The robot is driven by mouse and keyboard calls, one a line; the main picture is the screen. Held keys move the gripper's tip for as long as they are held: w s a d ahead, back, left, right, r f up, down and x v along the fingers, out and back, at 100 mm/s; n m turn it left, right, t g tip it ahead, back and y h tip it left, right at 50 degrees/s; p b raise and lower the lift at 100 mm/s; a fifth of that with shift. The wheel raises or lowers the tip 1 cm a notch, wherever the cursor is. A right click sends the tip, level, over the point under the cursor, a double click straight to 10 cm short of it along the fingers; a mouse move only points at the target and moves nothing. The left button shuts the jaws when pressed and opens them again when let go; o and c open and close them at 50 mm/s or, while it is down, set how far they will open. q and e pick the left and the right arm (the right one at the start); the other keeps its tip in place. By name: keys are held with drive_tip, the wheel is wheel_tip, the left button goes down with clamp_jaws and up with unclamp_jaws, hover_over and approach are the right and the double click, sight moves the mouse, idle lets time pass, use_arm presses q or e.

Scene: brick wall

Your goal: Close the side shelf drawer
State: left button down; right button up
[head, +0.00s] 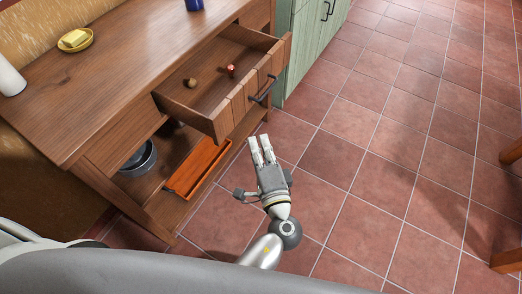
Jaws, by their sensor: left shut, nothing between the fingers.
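The wooden drawer (238,104) of the side shelf (110,62) is open and sticks out to the right. It has a dark bar handle (263,90) on its front. Inside lie a small brown round object (191,83) and a small red object (231,71). My left gripper (262,150) is below and in front of the drawer front, over the floor side, with its fingers together and empty. It looks apart from the drawer. My right gripper is not in view.
On the shelf top are a yellow dish (76,40), a white object (9,78) and a blue object (194,4). The lower shelf holds an orange tray (197,167) and a metal pot (140,160). A green cabinet (308,45) stands behind.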

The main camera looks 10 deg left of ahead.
sight(179, 94)
use_arm(q)
drive_tip(key=shift+w+a+p, duration=1.05)
drive_tip(key=shift+w+a, duration=1.8)
drive_tip(key=shift+w, duration=0.05)
drive_tip(key=shift+a, duration=0.1)
drive_tip(key=w+a+b, duration=0.1)
drive_tip(key=w+a, duration=0.1)
drive_tip(key=a, duration=0.4)
drive_tip(key=w+a+b, duration=0.1)
drive_tip(key=w+a, duration=0.2)
drive_tip(key=a, duration=0.4)
drive_tip(key=w+a+b, duration=0.1)
drive_tip(key=w+a, duration=0.1)
drive_tip(key=a, duration=0.5)
drive_tip(key=shift+w+f, duration=0.1)
drive_tip(key=shift+w, duration=0.05)
drive_tip(key=shift+a, duration=0.15)
drive_tip(key=shift+a+r, duration=0.1)
drive_tip(key=shift+r, duration=0.1)
